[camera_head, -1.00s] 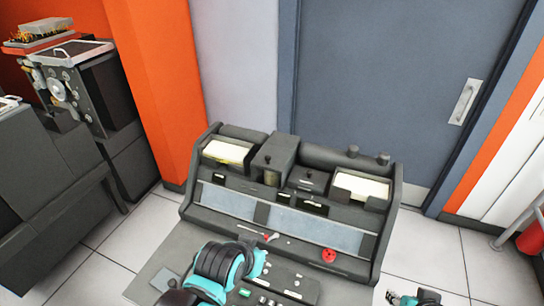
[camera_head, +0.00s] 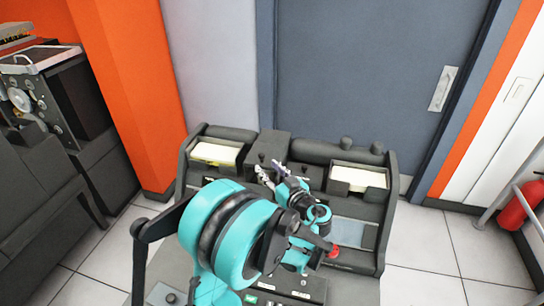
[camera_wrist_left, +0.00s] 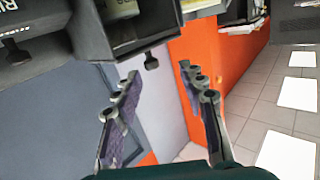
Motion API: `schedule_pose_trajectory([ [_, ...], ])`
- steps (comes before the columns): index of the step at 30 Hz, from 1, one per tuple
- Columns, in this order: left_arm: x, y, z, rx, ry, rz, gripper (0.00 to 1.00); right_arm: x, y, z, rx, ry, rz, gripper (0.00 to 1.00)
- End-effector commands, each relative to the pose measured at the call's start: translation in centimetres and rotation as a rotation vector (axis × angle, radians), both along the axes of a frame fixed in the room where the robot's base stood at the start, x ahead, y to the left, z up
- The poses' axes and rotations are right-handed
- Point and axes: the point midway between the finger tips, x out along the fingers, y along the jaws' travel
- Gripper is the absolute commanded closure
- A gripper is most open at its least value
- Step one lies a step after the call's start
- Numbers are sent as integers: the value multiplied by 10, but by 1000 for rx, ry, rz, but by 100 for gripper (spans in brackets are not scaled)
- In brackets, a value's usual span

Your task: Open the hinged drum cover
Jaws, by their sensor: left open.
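The dark grey punch machine (camera_head: 386,215) stands in front of the door. On its top, between two pale card bays, is a raised dark box (camera_head: 292,143) that looks like the drum cover; its lid appears down. My left gripper (camera_head: 270,170) is open, with its fingers just in front of this box in the head view and partly covering it. In the left wrist view, the open fingers (camera_wrist_left: 160,72) have nothing between them. A dark housing (camera_wrist_left: 90,35) with a pale interior and a small knob (camera_wrist_left: 151,61) is just beyond them. My right gripper is out of view.
The left arm hides much of the key desk. A red knob (camera_head: 333,251) is beside the arm. The left card bay (camera_head: 215,153) and right card bay (camera_head: 358,176) flank the box. Another dark machine (camera_head: 55,105) stands at the left.

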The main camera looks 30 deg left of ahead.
Motion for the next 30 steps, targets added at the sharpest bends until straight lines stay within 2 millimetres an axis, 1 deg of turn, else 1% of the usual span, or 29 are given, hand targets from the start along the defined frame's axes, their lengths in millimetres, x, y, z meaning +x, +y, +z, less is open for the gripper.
schedule_pose_trajectory([
  [1,4,-1,-2,18,-34,4,59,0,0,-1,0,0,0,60],
  [5,8,-2,-1,41,-86,9,59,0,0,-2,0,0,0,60],
  [8,13,5,-1,44,-95,11,59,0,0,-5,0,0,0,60],
  [15,33,39,-1,43,-93,13,59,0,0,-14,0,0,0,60],
  [18,40,51,-1,44,-92,12,59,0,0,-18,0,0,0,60],
  [21,46,59,-1,43,-92,10,59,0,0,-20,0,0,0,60],
  [24,48,63,0,43,-92,10,59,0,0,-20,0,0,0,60],
  [30,49,64,1,42,-92,9,59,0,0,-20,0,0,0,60],
])
